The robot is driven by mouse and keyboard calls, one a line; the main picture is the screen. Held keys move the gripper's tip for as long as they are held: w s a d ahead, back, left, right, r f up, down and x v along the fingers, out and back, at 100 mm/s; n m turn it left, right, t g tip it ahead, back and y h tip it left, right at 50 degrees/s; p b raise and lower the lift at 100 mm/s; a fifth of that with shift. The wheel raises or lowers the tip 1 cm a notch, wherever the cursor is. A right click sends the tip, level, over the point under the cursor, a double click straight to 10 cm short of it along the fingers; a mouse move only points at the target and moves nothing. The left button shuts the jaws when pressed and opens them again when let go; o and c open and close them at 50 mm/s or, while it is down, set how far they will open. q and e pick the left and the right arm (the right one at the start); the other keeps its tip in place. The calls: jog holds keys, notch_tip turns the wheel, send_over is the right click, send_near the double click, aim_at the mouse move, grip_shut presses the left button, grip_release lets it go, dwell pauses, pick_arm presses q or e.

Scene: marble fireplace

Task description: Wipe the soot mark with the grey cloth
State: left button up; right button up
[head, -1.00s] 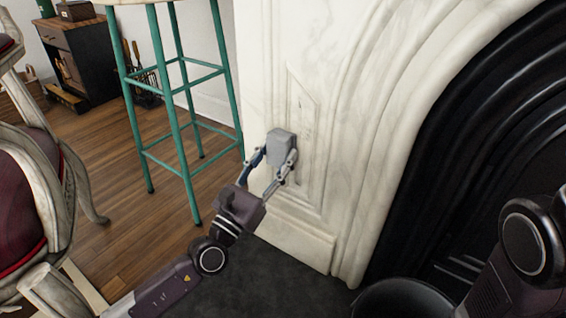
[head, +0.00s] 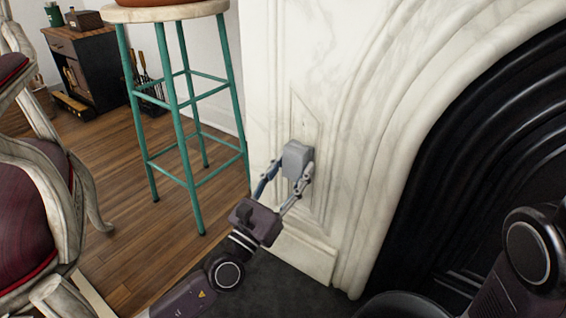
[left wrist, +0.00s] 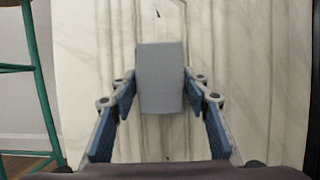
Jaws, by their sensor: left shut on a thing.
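The grey cloth (head: 297,157) is a folded, block-like pad. My left gripper (head: 292,174) is shut on it, one finger on each side. In the left wrist view the cloth (left wrist: 160,78) stands upright between the fingers, in front of the veined marble. It is at or very close to the recessed panel of the fireplace's left pillar; I cannot tell whether it touches. Small dark specks (left wrist: 157,14) show on the marble above and below the cloth. I make out no clear larger soot mark; the cloth hides part of the panel. My right gripper is out of view.
The white marble fireplace (head: 385,120) curves around a black arched insert (head: 470,150) at the right. A teal-legged stool (head: 165,105) stands left of the pillar. A carved chair (head: 40,190) is at the far left. Wooden floor (head: 120,175) lies open between them.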

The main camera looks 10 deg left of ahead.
aim_at(281, 160)
pick_arm(q)
jog(key=shift+s+d+p, duration=0.15)
jog(key=shift+s+d, duration=0.1)
jog(key=shift+d, duration=0.45)
jog(key=shift+s+d+p, duration=0.2)
jog(key=shift+s+d, duration=0.05)
jog(key=shift+d, duration=0.4)
jog(key=shift+s+d+p, duration=0.15)
jog(key=shift+s+d, duration=0.1)
jog(key=shift+d, duration=0.45)
jog(key=shift+a+r+p, duration=0.1)
jog(key=shift+r+p, duration=0.85)
jog(key=shift+r, duration=0.05)
jog(key=shift+w+a+f+b, duration=0.1)
jog(key=shift+w+a+b, duration=0.1)
jog(key=shift+a+b, duration=0.3)
jog(key=shift+w+a+f+b, duration=0.1)
jog(key=shift+w+a+b, duration=0.15)
jog(key=shift+a, duration=0.35)
jog(key=shift+w+a+r+b, duration=0.1)
jog(key=shift+w+a+b, duration=0.1)
jog(key=shift+a, duration=0.25)
jog(key=shift+w+a+r+b, duration=0.1)
jog(key=shift+a+b, duration=0.1)
jog(key=shift+a, duration=0.2)
